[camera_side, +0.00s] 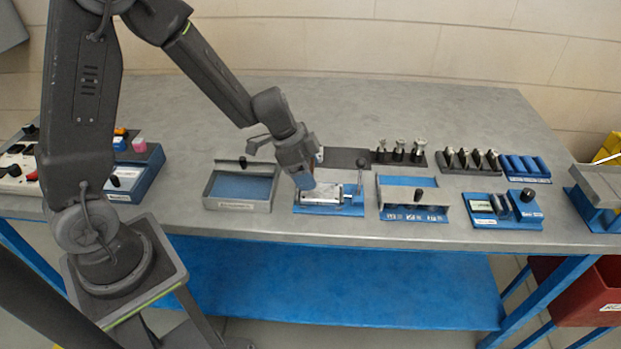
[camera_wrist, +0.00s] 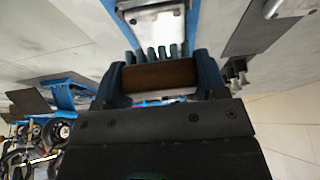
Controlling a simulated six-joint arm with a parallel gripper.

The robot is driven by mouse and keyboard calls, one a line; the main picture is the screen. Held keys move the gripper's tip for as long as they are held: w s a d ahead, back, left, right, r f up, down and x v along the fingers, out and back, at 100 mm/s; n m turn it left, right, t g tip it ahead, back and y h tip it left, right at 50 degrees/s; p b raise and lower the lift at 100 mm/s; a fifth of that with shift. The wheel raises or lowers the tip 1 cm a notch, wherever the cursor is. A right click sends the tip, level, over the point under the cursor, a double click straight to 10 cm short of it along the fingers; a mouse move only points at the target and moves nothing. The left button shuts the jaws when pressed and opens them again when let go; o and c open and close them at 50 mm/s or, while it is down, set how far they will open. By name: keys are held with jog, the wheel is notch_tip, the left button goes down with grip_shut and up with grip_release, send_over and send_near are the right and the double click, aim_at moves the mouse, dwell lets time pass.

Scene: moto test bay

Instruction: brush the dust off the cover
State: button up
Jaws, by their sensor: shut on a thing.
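My gripper (camera_side: 303,180) hangs over the blue fixture near the front middle of the bench. In the wrist view my gripper (camera_wrist: 160,82) is shut on a brush (camera_wrist: 150,76), with a brown wooden block between the two blue-grey fingers and teal bristles pointing away from the palm. The cover looks to be the grey metal plate (camera_side: 328,193) lying on the blue fixture (camera_side: 333,212); it also shows beyond the bristles in the wrist view (camera_wrist: 158,28). The bristles are close to the plate, but I cannot tell if they touch. I cannot make out dust on it.
An open grey tray (camera_side: 240,205) stands left of the fixture, and a blue-floored bin (camera_side: 412,213) stands to its right. A small post with a dark knob (camera_side: 360,163) rises at the fixture's right side. Racks of upright tools (camera_side: 398,157) stand behind. The back of the bench is clear.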

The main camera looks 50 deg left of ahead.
jog(key=shift+r, duration=2.4)
